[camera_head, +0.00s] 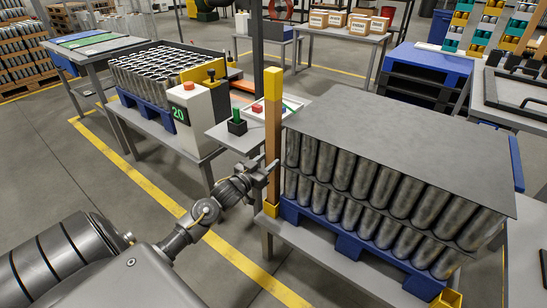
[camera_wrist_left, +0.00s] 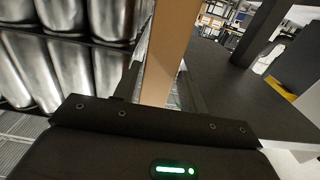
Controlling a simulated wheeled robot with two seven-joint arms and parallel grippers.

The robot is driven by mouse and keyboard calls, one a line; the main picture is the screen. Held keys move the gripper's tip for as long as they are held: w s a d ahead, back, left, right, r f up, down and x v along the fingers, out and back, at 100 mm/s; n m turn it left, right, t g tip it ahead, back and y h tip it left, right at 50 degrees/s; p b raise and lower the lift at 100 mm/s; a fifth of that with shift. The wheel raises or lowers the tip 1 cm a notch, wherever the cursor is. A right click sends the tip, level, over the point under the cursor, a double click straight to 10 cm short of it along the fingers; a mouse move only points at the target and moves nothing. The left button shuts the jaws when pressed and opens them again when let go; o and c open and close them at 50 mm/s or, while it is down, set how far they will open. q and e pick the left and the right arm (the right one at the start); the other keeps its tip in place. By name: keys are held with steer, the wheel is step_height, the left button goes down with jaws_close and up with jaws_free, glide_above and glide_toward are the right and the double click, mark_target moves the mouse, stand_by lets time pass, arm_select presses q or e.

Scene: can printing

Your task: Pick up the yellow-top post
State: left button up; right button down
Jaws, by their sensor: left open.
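The yellow-top post (camera_head: 273,125) stands upright at the near left corner of the can stack, with a yellow cap and a yellow foot. My left gripper (camera_head: 269,174) is at the lower half of the post, coming from the front left. In the left wrist view the tan post (camera_wrist_left: 171,55) rises between the two fingers of my open left gripper (camera_wrist_left: 162,88). I cannot tell whether either finger touches it. The gripper hides a short part of the post in the head view. My right gripper is not in view.
Two layers of silver cans (camera_head: 370,195) under a grey sheet (camera_head: 400,140) stand right beside the post on a blue pallet (camera_head: 345,246). A small table with a green button box (camera_head: 237,124) is behind the gripper. Open floor (camera_head: 140,215) lies to the left.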

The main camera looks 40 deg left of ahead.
arm_select(q)
steer(key=shift+w, duration=0.35)
steer(key=shift+c, duration=0.4)
steer(key=c, duration=0.7)
steer(key=shift+o, duration=0.2)
steer(key=shift+r, duration=0.1)
